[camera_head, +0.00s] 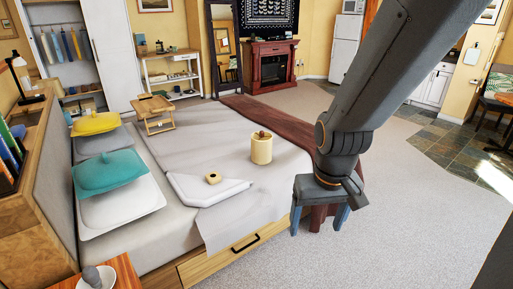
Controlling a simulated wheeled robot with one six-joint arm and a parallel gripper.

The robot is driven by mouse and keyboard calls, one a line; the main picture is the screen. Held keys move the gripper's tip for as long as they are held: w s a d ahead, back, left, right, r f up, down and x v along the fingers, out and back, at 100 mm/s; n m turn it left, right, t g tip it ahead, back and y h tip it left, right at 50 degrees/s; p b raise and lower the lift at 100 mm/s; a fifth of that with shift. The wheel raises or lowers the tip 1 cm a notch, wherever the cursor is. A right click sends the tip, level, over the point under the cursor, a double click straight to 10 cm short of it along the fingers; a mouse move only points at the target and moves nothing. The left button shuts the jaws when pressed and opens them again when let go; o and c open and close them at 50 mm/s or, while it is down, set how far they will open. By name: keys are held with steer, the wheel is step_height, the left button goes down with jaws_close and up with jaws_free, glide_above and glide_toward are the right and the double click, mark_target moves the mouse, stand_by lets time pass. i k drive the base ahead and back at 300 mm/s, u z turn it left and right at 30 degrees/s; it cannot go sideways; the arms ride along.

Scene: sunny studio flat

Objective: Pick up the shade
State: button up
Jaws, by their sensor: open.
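A cream cylinder (261,152) with a small brown piece on top stands upright on the bed, right of its middle. It looks like a shade, but I cannot tell for certain. A small desk lamp with a white head (18,62) stands on the shelf at the far left. My arm comes down from the upper right, and my gripper (353,187) is at its lower end, right of the cylinder and apart from it.
The bed (222,128) carries a folded white cloth (190,187) with a small tan roll (213,178), a wooden tray stand (155,112) and yellow and teal pillows. Carpet (400,230) to the right is clear.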

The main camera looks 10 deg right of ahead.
mark_target(261, 145)
steer(key=z, duration=0.75)
steer(key=i, duration=1.6)
steer(key=u, duration=0.6)
